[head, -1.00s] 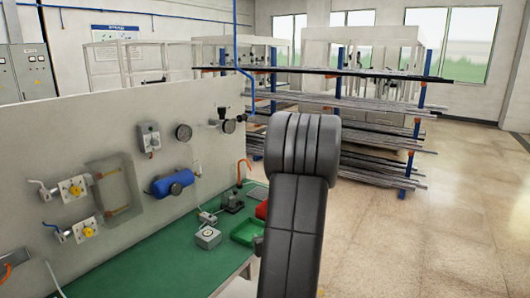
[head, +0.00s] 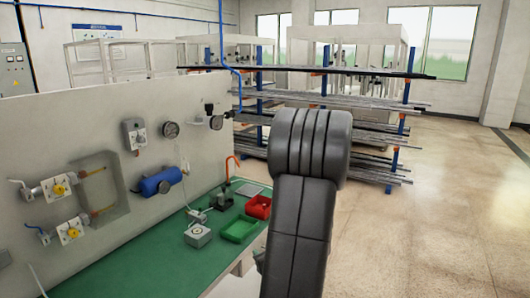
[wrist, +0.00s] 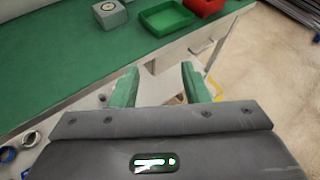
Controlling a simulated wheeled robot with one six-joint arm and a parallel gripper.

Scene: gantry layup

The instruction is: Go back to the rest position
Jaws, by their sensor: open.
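My gripper (wrist: 158,86) shows in the wrist view with two green fingers standing apart and nothing between them. It hangs in front of the edge of the green-topped bench (wrist: 50,60), with a white drawer front and handle beyond the fingertips. In the head view my dark arm rises at the centre right and the gripper itself is hidden. The bench top (head: 150,262) lies left of my arm.
A green tray (head: 240,229), a red tray (head: 258,206) and a grey box (head: 198,235) sit on the bench. A panel (head: 60,130) with valves and gauges stands behind. A rack of long bars (head: 330,101) is at the back. The floor at right is clear.

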